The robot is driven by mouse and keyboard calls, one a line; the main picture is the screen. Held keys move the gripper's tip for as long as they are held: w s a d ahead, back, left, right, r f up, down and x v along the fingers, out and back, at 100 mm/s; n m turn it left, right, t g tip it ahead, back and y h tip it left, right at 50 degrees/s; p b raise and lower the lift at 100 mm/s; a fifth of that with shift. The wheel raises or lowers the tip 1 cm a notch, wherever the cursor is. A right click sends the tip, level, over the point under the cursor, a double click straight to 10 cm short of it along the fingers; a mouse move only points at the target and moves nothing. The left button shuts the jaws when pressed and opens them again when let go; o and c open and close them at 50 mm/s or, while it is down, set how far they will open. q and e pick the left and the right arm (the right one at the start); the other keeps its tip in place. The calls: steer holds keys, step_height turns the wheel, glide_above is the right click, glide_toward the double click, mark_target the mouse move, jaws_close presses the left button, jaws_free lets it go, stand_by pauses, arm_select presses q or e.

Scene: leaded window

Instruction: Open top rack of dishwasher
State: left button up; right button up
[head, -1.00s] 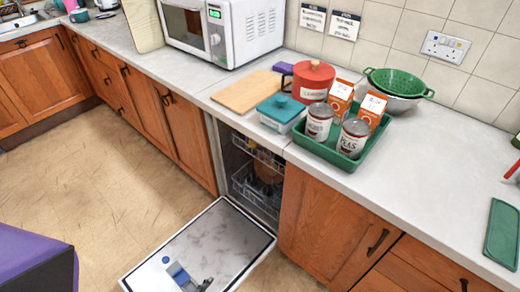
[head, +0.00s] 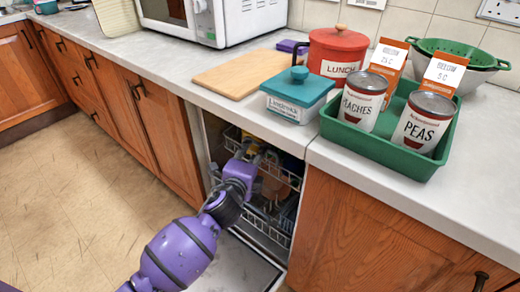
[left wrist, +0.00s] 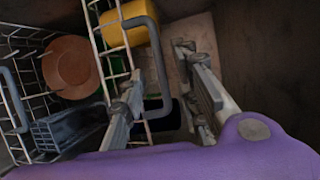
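The dishwasher stands open under the counter, its door (head: 225,262) folded down. The top rack (head: 290,178) is a white wire basket inside the cavity, holding dishes. In the left wrist view the top rack's wires (left wrist: 97,42) run past a yellow item, with a grey handle (left wrist: 158,60) on its front. My left gripper (head: 246,152) is at the top rack's front, its fingertips partly hidden in the head view. In the left wrist view my left gripper (left wrist: 168,72) has its fingers apart, the grey handle showing between them. I cannot tell whether they touch. My right gripper is not in view.
The lower rack (left wrist: 14,98) holds a brown round dish and a grey basket. Above is the counter edge, with a green tray (head: 385,150) of cans and cartons, a teal box (head: 300,95), a red pot (head: 338,50) and a wooden board (head: 240,75). The floor at left is clear.

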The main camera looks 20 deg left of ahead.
mark_target(259, 146)
arm_select(q)
steer(key=w, duration=0.3)
steer(key=w+f+b, duration=0.1)
steer(key=w, duration=0.2)
steer(key=shift+w+a+f, duration=0.1)
steer(key=shift+a+f, duration=0.05)
jaws_close()
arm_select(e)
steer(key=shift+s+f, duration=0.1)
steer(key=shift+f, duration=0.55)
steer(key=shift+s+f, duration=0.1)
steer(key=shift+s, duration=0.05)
